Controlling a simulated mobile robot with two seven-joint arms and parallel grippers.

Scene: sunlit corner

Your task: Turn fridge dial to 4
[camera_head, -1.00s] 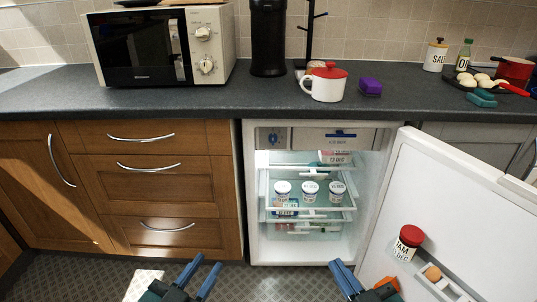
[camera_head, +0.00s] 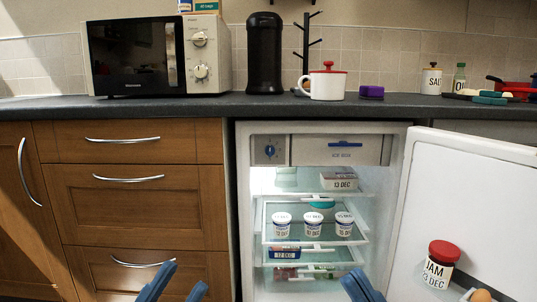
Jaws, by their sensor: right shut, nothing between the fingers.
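The fridge (camera_head: 400,165) stands open under the counter. Its dial (camera_head: 270,151) is a small blue knob on a grey panel at the upper left inside, beside the ice box flap (camera_head: 345,157). The numbers around the dial are too small to read. My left gripper (camera_head: 176,288) is open and empty at the bottom edge, in front of the wooden drawers, below and left of the dial. My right gripper (camera_head: 362,287) is shut and empty at the bottom edge, in front of the lower fridge. Both are well apart from the dial.
The fridge door (camera_head: 480,190) is swung out to the right, with a red-lidded jam jar (camera_head: 440,264) in its shelf. Three pots (camera_head: 313,224) stand on a shelf inside. The counter edge (camera_head: 200,108) runs above the fridge. The space before the dial is clear.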

